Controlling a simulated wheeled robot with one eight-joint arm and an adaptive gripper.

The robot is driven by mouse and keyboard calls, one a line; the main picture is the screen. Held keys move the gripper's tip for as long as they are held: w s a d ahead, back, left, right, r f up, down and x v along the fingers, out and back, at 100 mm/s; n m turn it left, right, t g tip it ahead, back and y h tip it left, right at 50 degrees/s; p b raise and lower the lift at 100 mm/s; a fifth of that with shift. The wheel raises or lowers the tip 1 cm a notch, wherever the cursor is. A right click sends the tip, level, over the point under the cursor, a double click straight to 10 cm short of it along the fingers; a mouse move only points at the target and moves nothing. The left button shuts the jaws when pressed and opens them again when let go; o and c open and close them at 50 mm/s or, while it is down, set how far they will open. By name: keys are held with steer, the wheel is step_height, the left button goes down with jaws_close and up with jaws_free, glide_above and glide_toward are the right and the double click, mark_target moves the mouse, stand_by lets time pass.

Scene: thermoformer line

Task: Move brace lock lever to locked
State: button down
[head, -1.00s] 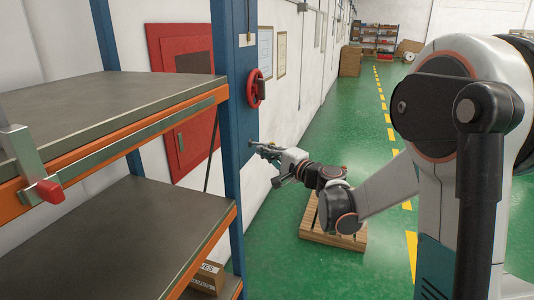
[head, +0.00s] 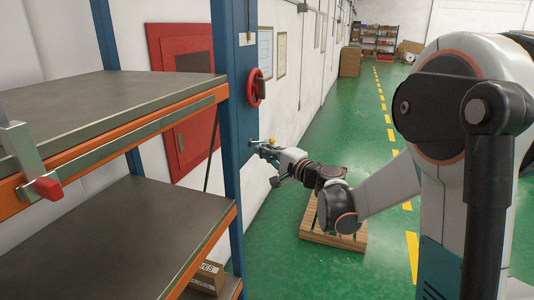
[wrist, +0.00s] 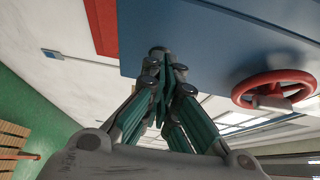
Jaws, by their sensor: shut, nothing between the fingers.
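My gripper (head: 259,147) is shut and empty, with its fingertips close to the face of the blue post (head: 228,120), below the red handwheel.
A red handwheel (head: 256,88) sticks out of the post above my gripper; it also shows in the wrist view (wrist: 272,90). Orange-edged shelves (head: 130,135) with a red-ended metal bar (head: 47,188) stand left. A wooden pallet (head: 335,236) lies on the open green floor.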

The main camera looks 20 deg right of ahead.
steer(key=v, duration=0.7)
steer(key=shift+b, duration=0.3)
stand_by(0.5)
